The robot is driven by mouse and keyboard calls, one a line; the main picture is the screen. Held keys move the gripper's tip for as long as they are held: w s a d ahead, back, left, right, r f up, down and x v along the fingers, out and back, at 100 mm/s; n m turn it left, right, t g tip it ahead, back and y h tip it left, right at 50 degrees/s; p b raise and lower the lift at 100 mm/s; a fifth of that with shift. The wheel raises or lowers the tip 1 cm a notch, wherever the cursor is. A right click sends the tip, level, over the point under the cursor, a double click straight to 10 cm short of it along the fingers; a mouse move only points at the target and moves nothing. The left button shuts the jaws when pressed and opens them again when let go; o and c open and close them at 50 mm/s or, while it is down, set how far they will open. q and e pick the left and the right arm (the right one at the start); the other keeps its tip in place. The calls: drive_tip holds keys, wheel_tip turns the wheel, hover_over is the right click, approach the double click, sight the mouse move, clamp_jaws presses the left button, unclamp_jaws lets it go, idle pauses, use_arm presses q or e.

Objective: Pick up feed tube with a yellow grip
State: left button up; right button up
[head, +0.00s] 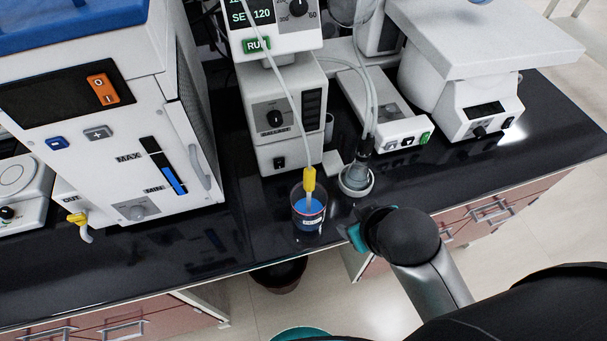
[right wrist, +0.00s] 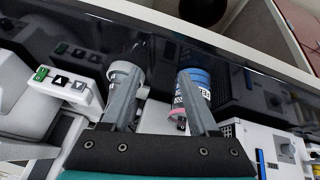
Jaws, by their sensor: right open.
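The feed tube's yellow grip (head: 309,180) stands upright above a clear beaker (head: 297,222) of blue liquid, with its lower end in the beaker. A pale tube runs up from the grip towards the pump. My right gripper (head: 354,236) is at the bench's front edge, right of the beaker and apart from the yellow grip. In the right wrist view the right gripper (right wrist: 158,98) is open with nothing between its fingers. The labelled beaker (right wrist: 199,80) shows there partly behind one finger; the yellow grip cannot be made out. My left gripper is not in view.
A grey probe in a white-rimmed holder (head: 357,182) stands close right of the beaker. The pump unit (head: 283,120) rises behind. A white bath (head: 130,160) with its own yellow-ended outlet (head: 77,219) stands left. The black bench (head: 240,245) is clear in front.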

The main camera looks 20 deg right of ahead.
drive_tip(key=w+a+r+n+t+y, duration=0.1)
drive_tip(key=w+r+n+t, duration=0.2)
drive_tip(key=w+r+t, duration=0.65)
drive_tip(key=w+a+r+n+t, duration=0.1)
drive_tip(key=w+r+n+t, duration=0.15)
drive_tip(key=w+r, duration=0.75)
drive_tip(key=s+a+r+n+g+y, duration=0.2)
drive_tip(key=s+a+r+n+y, duration=0.4)
drive_tip(key=r+n+y, duration=0.5)
drive_tip(key=s+a+r+n+g+y, duration=0.2)
drive_tip(key=s+a+r+n+y, duration=0.45)
drive_tip(key=n, duration=0.55)
drive_tip(key=s+a+n+g+y, duration=0.3)
drive_tip(key=a+n+g, duration=0.1)
drive_tip(key=n+g, duration=0.55)
drive_tip(key=n+g+h, duration=0.3)
drive_tip(key=n+h, duration=0.6)
drive_tip(key=h, duration=0.8)
approach(309, 184)
drive_tip(key=shift+t, duration=0.25)
drive_tip(key=x, duration=0.4)
drive_tip(key=p+x, duration=0.1)
drive_tip(key=x, duration=0.2)
drive_tip(key=d+x, duration=0.1)
drive_tip(key=x, duration=0.3)
drive_tip(key=shift+w+a+f, duration=0.2)
drive_tip(key=shift+f, duration=0.2)
